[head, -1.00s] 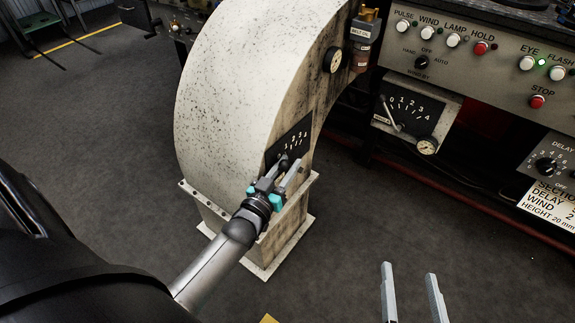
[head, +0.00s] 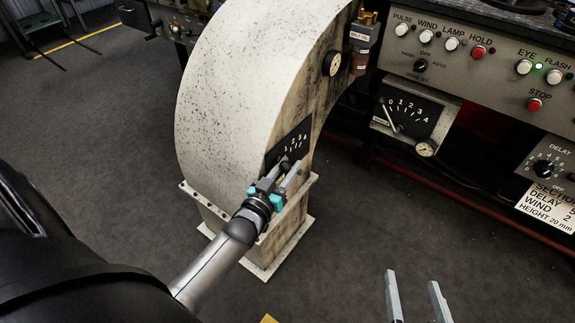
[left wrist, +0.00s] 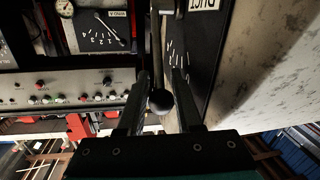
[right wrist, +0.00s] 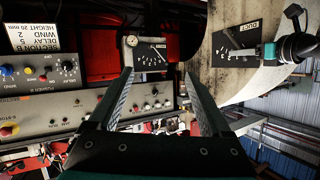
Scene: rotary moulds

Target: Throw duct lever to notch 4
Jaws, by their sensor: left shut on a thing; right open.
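The duct lever has a black ball knob (left wrist: 160,101) on a metal rod. Its black scale plate (head: 289,146) is on the side of the big pale, speckled duct (head: 232,80). The plate reads DUCT in the left wrist view (left wrist: 196,40) and also shows in the right wrist view (right wrist: 240,28). My left gripper (head: 281,172) is shut on the lever, with the knob between its fingers. The fingers hide part of the lever in the head view, so I cannot tell its exact notch. My right gripper (head: 413,296) is open and empty, well away from the duct.
A second lever dial (head: 410,110), numbered 0 to 4, sits under the control panel (head: 480,68) right of the duct. A delay knob box (head: 549,160) is at the far right. A dark red rail (head: 440,183) runs low behind. The floor between is clear.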

